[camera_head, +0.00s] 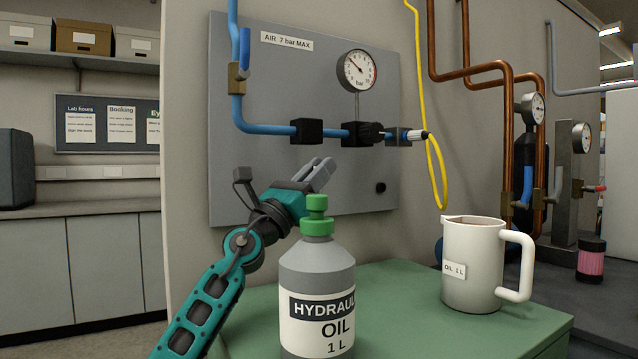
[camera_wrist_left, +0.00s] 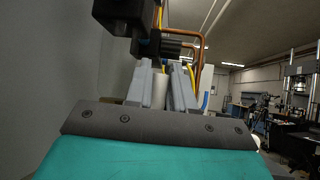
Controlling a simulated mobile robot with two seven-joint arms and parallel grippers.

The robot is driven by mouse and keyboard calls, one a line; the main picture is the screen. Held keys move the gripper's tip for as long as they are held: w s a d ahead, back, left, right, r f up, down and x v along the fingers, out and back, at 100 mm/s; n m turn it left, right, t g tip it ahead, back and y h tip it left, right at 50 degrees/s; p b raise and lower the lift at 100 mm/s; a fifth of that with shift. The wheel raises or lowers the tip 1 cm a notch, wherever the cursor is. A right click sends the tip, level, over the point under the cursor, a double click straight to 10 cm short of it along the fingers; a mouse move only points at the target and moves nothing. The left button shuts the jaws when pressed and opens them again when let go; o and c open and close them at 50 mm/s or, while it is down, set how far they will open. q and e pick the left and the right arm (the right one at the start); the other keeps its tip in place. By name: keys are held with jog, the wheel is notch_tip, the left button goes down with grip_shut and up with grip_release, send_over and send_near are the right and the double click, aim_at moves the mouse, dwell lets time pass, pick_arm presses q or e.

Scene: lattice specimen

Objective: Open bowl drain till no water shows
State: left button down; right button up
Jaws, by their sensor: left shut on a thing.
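My left gripper (camera_head: 319,173) reaches in from the left below the blue air line, between the grey wall panel and the bottle. In the left wrist view, the grey fingers (camera_wrist_left: 161,88) are shut on a pale cylindrical piece (camera_wrist_left: 159,86); I cannot tell whether it is the bowl or its drain. A black block (camera_head: 307,131) sits on the blue line above the gripper. Right of it is a black unit (camera_head: 358,134) under the round gauge (camera_head: 357,70). The left wrist view also shows black fittings (camera_wrist_left: 122,14) above the fingers. I cannot make out any water level.
A grey bottle of hydraulic oil (camera_head: 317,275) with a green cap stands on the green bench (camera_head: 400,335), close in front of my left gripper. A white jug (camera_head: 470,270) stands to the right. Yellow hose (camera_head: 428,120) and copper pipes (camera_head: 470,75) run at the right.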

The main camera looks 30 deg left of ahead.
dwell(0.3)
pick_arm(q)
jog(key=c, duration=1.4)
grip_release()
jog(key=shift+o, duration=0.2)
